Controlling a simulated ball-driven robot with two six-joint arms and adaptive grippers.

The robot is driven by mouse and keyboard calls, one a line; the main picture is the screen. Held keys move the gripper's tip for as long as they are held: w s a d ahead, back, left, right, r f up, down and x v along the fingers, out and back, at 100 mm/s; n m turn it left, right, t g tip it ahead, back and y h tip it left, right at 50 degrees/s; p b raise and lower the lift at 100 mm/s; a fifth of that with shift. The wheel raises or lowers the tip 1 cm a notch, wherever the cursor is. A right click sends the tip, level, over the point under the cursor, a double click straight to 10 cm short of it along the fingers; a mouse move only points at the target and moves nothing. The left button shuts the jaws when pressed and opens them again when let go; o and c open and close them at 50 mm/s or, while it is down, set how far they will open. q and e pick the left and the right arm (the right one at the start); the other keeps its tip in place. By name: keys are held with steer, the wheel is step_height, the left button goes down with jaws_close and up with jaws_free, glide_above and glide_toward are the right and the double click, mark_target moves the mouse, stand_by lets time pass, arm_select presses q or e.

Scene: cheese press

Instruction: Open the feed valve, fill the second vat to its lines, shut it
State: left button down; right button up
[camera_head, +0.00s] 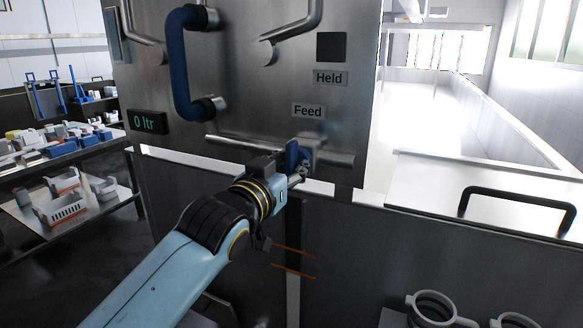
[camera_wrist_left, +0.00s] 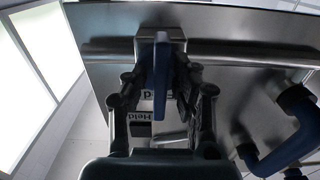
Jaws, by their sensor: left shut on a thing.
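The feed valve's blue lever (camera_head: 291,154) sits on a horizontal steel pipe (camera_head: 232,143) under the "Feed" label (camera_head: 308,111). My left gripper (camera_head: 300,171) is shut on this lever, coming from below. In the left wrist view the blue lever (camera_wrist_left: 161,68) stands between the two dark fingers of the left gripper (camera_wrist_left: 158,92). A display (camera_head: 149,122) on the steel panel reads "0 ltr". Two orange lines (camera_head: 294,251) mark the steel front below the valve, just right of my wrist. The vat's inside is not visible. My right gripper is not in view.
A large blue handle (camera_head: 178,62) stands out from the panel above my arm. A "Held" label (camera_head: 330,77) is above "Feed". A lid with a black handle (camera_head: 518,198) is at right. Grey ring-shaped parts (camera_head: 434,305) are at lower right. Loaded shelves (camera_head: 68,150) stand at left.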

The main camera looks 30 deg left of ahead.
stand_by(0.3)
arm_select(q)
steer(key=c, duration=1.3)
jaws_free()
steer(key=shift+c, duration=0.2)
steer(key=s, duration=1.2)
steer(key=shift+d, duration=0.35)
